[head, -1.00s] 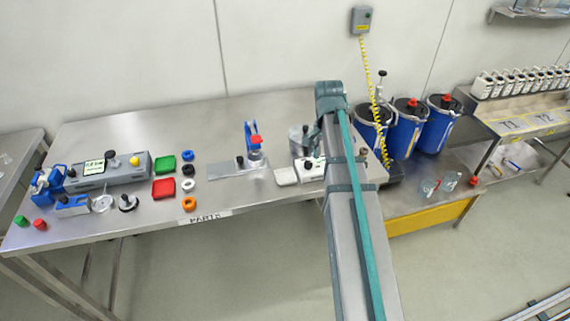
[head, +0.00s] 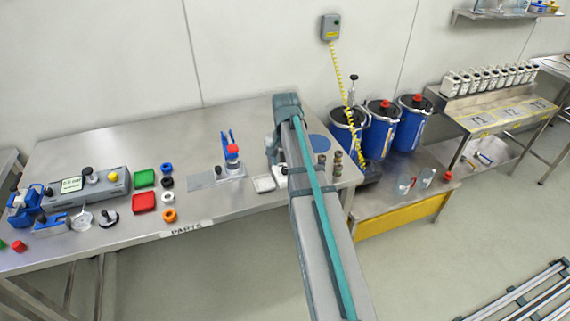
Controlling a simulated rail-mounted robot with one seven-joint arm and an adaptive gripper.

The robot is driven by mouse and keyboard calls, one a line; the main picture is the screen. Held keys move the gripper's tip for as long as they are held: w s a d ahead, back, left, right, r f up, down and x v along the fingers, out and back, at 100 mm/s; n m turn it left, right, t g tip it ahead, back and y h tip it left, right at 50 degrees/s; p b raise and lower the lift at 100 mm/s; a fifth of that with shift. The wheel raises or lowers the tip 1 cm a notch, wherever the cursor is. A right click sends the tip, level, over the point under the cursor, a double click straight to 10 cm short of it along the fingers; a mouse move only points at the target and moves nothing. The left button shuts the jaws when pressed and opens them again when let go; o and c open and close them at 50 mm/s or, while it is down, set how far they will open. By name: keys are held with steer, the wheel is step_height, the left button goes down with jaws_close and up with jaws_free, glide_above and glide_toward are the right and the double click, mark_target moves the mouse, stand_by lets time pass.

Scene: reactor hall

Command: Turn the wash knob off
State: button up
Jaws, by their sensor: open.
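I cannot make out a knob marked as the wash knob. A grey control box (head: 88,188) with a small lit display stands at the left of the steel table. It carries black knobs (head: 88,171) and a yellow knob (head: 112,177); their labels and settings are too small to read. My arm (head: 315,205) reaches from the bottom of the head view over the right part of the table. My gripper is not visible; the arm seems to hide it. A grey and white device (head: 270,150) is partly hidden behind the arm.
Red and green trays and coloured rings lie mid-left on the table (head: 200,135). A blue disc (head: 319,143) and small brass-coloured cylinders (head: 337,163) stand right of my arm. Blue drums (head: 380,135) stand farther right, beside a yellow coiled cable (head: 344,98).

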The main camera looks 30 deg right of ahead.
steer(key=shift+f, duration=1.1)
jaws_close()
